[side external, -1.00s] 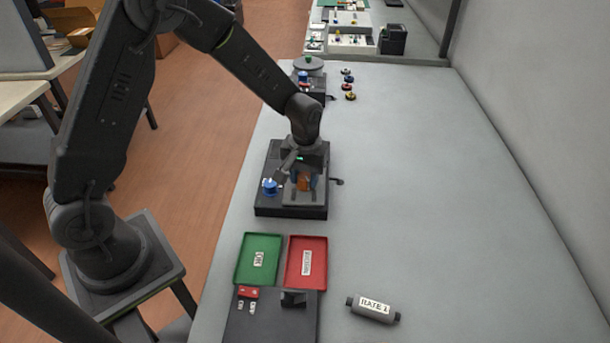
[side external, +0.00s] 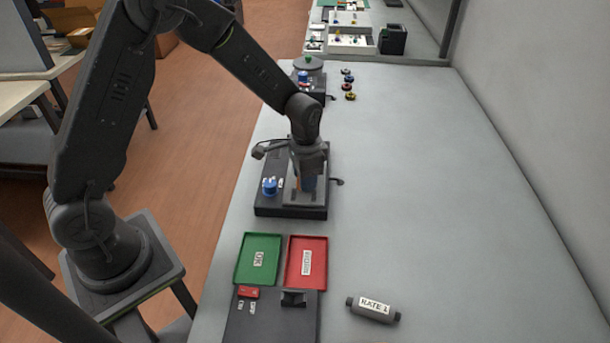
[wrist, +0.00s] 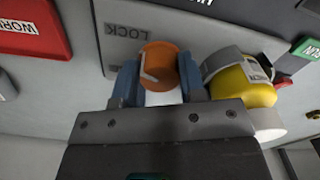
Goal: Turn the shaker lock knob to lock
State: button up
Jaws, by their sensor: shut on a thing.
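The orange lock knob (wrist: 160,62) stands on a grey plate (wrist: 185,20) in the wrist view, with a pale pointer line on its top. The word LOCK is printed on the plate just beyond the knob, to its upper left. My gripper (wrist: 158,72) is shut on the knob, one blue finger on each side. In the side view my gripper (side external: 308,183) points down over the dark shaker box (side external: 267,210). The knob is largely hidden there by the fingers, and its exact angle is hard to tell.
A yellow cylinder (wrist: 243,88) with a grey band lies close right of my fingers in the wrist view. A blue knob (side external: 270,186) stands on the box's left. A green tray (side external: 240,262), a red tray (side external: 292,272) and a labelled cartridge (side external: 374,309) lie nearer. The table's right is clear.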

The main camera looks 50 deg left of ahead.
jog(key=shift+m, duration=2.3)
jog(key=o, duration=0.9)
jog(key=shift+r, duration=0.1)
notch_tip(320, 180, up, 14)
jog(key=shift+f, duration=0.15)
